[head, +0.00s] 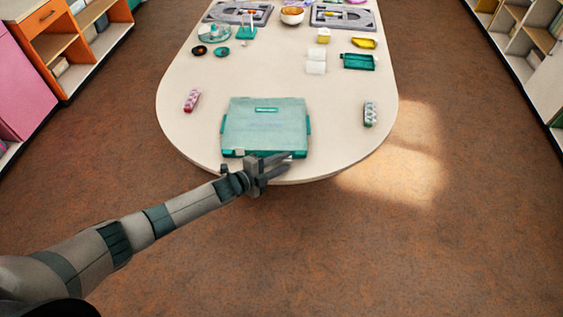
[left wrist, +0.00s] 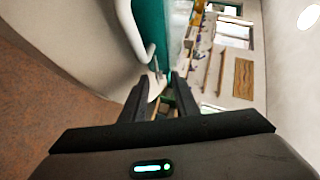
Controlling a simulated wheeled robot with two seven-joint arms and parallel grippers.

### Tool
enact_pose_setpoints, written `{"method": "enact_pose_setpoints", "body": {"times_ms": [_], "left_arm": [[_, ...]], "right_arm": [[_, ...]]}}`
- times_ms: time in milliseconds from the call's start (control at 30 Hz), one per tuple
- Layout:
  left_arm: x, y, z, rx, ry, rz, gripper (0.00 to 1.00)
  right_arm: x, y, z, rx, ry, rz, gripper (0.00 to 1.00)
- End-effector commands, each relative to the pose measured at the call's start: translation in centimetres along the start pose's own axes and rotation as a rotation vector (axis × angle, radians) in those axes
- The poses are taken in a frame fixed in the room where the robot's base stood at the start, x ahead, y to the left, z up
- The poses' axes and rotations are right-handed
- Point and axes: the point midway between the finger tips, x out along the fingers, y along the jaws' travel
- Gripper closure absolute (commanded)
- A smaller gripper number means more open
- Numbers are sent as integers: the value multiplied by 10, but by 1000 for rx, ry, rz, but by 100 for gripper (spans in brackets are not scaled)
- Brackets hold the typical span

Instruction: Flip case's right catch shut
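The closed teal case (head: 265,127) lies flat near the table's front edge, with its front side toward me. A small pale catch (head: 239,153) shows at the left of its front. The right part of the front is partly hidden by my left gripper (head: 287,162), so I cannot tell how the right catch stands. This gripper is at the case's front edge, fingers pointing right, apart and with nothing seen between them. In the left wrist view its fingers (left wrist: 161,84) are also apart, with the teal case side (left wrist: 150,30) and a pale curved bar (left wrist: 135,35) ahead. My right gripper is out of view.
The cream table (head: 185,130) has a rounded front end. A pink patterned piece (head: 191,100) lies left of the case and a green-and-white one (head: 369,114) lies right. A green tray (head: 358,62) and white blocks (head: 316,62) lie farther back. The table beside the case is mostly clear.

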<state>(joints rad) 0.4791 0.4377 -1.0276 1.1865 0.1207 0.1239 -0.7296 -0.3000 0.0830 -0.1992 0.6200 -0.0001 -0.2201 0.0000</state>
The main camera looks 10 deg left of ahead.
Motion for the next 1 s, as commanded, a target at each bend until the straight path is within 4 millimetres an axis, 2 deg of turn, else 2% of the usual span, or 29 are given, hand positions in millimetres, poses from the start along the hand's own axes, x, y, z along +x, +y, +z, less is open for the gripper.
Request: {"method": "enact_pose_setpoints", "body": {"times_ms": [67, 100, 200, 467, 1000], "left_arm": [[0, 0, 0, 0, 0, 0, 72], [0, 0, 0, 0, 0, 0, 77], [0, 0, 0, 0, 0, 0, 100], [0, -2, 0, -6, 1, 6, 100], [3, -17, -1, -175, 7, 179, 100]], "right_arm": [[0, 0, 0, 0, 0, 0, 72], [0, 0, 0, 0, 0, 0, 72], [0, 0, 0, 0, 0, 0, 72], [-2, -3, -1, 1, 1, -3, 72], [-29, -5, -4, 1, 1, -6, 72]]}}
